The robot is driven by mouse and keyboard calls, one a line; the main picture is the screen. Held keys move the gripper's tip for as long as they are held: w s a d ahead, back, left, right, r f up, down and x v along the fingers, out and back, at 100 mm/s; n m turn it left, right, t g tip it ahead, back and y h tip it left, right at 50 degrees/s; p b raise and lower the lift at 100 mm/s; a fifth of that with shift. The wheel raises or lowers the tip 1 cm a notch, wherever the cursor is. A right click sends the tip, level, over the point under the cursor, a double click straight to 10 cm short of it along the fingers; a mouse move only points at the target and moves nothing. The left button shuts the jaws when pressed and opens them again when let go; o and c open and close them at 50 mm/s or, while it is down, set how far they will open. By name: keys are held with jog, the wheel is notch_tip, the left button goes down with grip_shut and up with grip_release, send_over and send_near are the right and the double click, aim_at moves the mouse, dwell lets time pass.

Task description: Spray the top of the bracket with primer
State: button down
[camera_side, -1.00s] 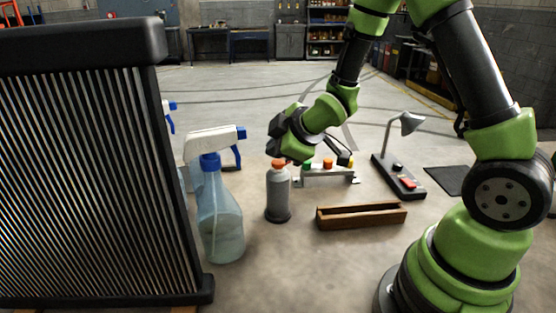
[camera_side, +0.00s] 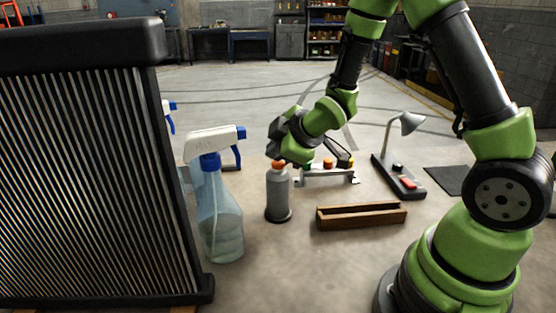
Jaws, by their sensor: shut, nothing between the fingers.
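A grey spray can (camera_side: 278,195) with an orange top (camera_side: 279,164) stands upright on the floor in the middle of the side view. My gripper (camera_side: 279,151) is shut and empty, at the can's orange top. I cannot tell whether it touches the top, and its fingertips are hard to make out. A low metal bracket (camera_side: 322,180) stands behind and to the right of the can. Orange and green parts show at its top, and my wrist hides some of that area.
Spray bottles with clear bluish bodies (camera_side: 221,222) stand left of the can, beside a large black radiator (camera_side: 85,180). A wooden tray (camera_side: 362,222) lies in front of the bracket. A lamp on a black base (camera_side: 398,180) and a dark mat (camera_side: 446,180) are to the right.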

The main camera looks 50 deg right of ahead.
aim_at(277, 163)
jog(key=shift+f, duration=0.2)
jog(key=shift+r, duration=0.45)
jog(key=shift+r, duration=3.05)
dwell(0.5)
jog(key=shift+f, duration=3.05)
jog(key=shift+f, duration=0.15)
